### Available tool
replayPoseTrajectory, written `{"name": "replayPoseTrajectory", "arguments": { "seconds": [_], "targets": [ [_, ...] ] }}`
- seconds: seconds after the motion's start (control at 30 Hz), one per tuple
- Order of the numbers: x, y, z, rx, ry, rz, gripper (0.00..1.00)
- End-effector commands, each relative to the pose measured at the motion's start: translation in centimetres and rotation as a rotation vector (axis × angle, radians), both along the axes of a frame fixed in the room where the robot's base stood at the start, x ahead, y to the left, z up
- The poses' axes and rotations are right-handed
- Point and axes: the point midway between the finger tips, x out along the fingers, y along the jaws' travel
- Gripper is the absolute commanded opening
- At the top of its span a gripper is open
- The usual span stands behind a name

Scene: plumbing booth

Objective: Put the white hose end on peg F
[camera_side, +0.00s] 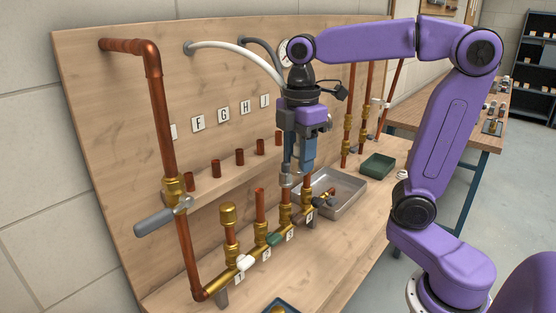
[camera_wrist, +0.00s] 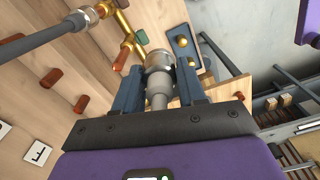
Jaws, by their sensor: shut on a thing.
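Peg F (camera_side: 215,168) is a short bare copper stub on the back shelf, below the F label (camera_side: 197,123); it appears to be the middle stub (camera_wrist: 50,77) in the wrist view. The white hose (camera_side: 235,49) leaves the board at top and curves right until it passes behind my wrist. My gripper (camera_side: 290,172) is right of peg F, above the numbered manifold. Its blue fingers are shut on a greyish hose end (camera_wrist: 157,98) with a metal collar (camera_wrist: 160,61). I cannot tell whether the collar touches the copper upright below it.
The brass manifold (camera_side: 222,282) has uprights and coloured valve handles in front of the shelf. A dark hose (camera_side: 262,43) runs beside the white one. A metal tray (camera_side: 345,197) and green bin (camera_side: 378,165) stand right.

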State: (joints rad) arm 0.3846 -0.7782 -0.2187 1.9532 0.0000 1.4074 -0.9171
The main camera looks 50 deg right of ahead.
Motion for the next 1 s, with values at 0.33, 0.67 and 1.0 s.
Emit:
{"name": "replayPoseTrajectory", "arguments": {
  "seconds": [0.33, 0.67, 1.0],
  "targets": [
    [-3.4, -0.3, 1.6, 0.001, -0.001, 0.001, 0.09],
    [-3.7, -0.4, 3.3, 0.001, -0.001, -0.001, 0.09],
    [-3.7, -0.4, 5.0, 0.000, -0.001, 0.001, 0.09]
  ]
}}
